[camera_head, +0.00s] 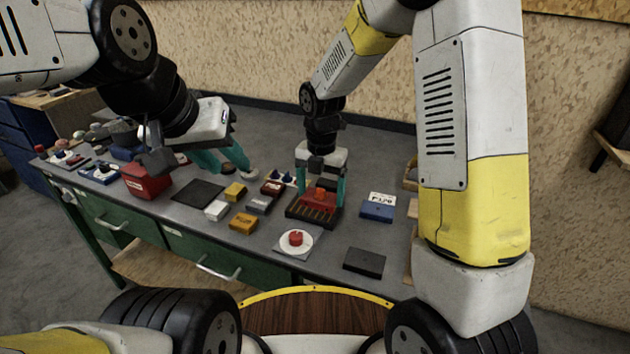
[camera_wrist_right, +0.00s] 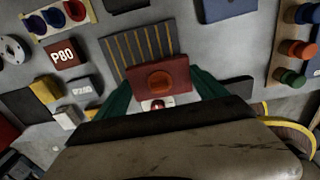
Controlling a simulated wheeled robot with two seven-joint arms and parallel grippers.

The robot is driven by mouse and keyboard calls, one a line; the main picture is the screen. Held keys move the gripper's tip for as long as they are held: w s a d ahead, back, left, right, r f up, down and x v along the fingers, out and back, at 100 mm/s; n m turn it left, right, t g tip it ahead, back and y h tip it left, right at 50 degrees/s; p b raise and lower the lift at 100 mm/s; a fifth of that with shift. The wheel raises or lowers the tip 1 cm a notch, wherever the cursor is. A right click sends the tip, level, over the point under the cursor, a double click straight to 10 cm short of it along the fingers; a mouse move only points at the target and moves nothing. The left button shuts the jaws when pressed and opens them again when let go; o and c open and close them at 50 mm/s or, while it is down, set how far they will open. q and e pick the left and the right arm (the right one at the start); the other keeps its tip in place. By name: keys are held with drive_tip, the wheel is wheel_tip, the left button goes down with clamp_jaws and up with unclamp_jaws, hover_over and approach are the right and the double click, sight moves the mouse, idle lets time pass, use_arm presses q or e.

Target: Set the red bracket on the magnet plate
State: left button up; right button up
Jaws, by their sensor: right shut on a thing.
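The red bracket (camera_head: 322,199), a red block with a round orange knob on top, is between the teal fingers of my right gripper (camera_head: 320,188). My right gripper is shut on it; both also show in the right wrist view, the bracket (camera_wrist_right: 160,82) between the fingertips. The magnet plate (camera_head: 300,214), dark with brass stripes, lies under the bracket; in the right wrist view the bracket overlaps the near edge of the striped plate (camera_wrist_right: 125,50). I cannot tell whether they touch. My left gripper (camera_head: 222,160) is over the left part of the bench, its teal fingers apart and empty.
A red knob on a white disc (camera_head: 283,246) stands in front of the plate, with a black block (camera_head: 364,262) to its right. A blue box (camera_head: 378,209) is right of the plate. Yellow, white and grey blocks (camera_head: 242,222) crowd its left. A red box (camera_head: 140,181) stands farther left.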

drive_tip(key=w, duration=0.1)
drive_tip(key=w+a, duration=0.1)
drive_tip(key=w, duration=0.1)
drive_tip(key=shift+w+a+f, duration=0.15)
drive_tip(key=shift+w+a, duration=0.05)
drive_tip(key=shift+w, duration=0.1)
drive_tip(key=shift+f, duration=1.75)
drive_tip(key=shift+f, duration=0.1)
drive_tip(key=o, duration=1.6)
drive_tip(key=shift+c, duration=0.2)
